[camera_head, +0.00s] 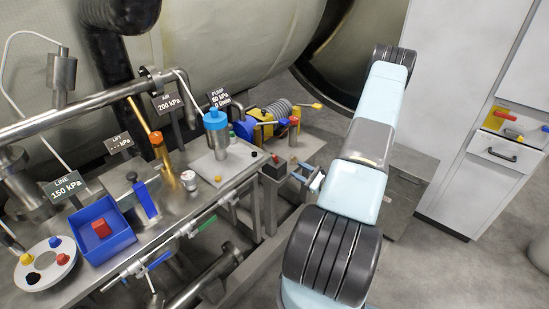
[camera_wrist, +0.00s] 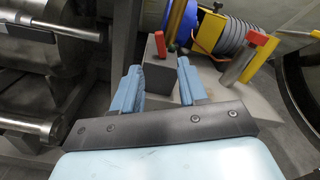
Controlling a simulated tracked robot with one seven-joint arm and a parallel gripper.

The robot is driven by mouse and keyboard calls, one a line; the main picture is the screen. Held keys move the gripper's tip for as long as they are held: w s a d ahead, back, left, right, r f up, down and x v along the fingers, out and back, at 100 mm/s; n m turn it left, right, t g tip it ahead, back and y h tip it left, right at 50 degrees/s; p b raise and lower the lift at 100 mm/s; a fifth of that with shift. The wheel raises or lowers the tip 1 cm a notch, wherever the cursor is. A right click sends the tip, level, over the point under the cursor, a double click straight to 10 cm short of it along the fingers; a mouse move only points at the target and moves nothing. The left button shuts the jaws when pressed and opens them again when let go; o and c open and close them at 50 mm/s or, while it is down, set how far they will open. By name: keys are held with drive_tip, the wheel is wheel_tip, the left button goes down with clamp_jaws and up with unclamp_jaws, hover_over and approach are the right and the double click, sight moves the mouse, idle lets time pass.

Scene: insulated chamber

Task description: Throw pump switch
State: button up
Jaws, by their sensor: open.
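A small grey box (camera_head: 271,170) with a short red lever (camera_head: 276,159) stands at the right end of the metal bench; it looks like the pump switch. In the wrist view the grey box (camera_wrist: 158,75) and its upright red lever (camera_wrist: 160,45) show just beyond and between my fingertips. My gripper (camera_head: 308,177) is open and empty, to the right of the box in the head view. In the wrist view my gripper (camera_wrist: 158,70) has its two blue fingers spread. Whether the fingers touch the box cannot be told. The pump sign (camera_head: 219,99) reads 60 kPa, 0 l/min.
Behind the box stands the blue and yellow pump (camera_head: 262,125) with a ribbed grey hose, a red handle (camera_wrist: 260,58) and a yellow-ended lever (camera_head: 318,106). A blue-capped cylinder (camera_head: 216,140) and a blue tray (camera_head: 90,250) are further left. Pipes run below the bench edge.

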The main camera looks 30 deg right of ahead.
sight(277, 158)
drive_tip(key=x, duration=1.3)
drive_tip(key=shift+w+a+f, duration=0.1)
drive_tip(key=shift+w, duration=0.25)
clamp_jaws()
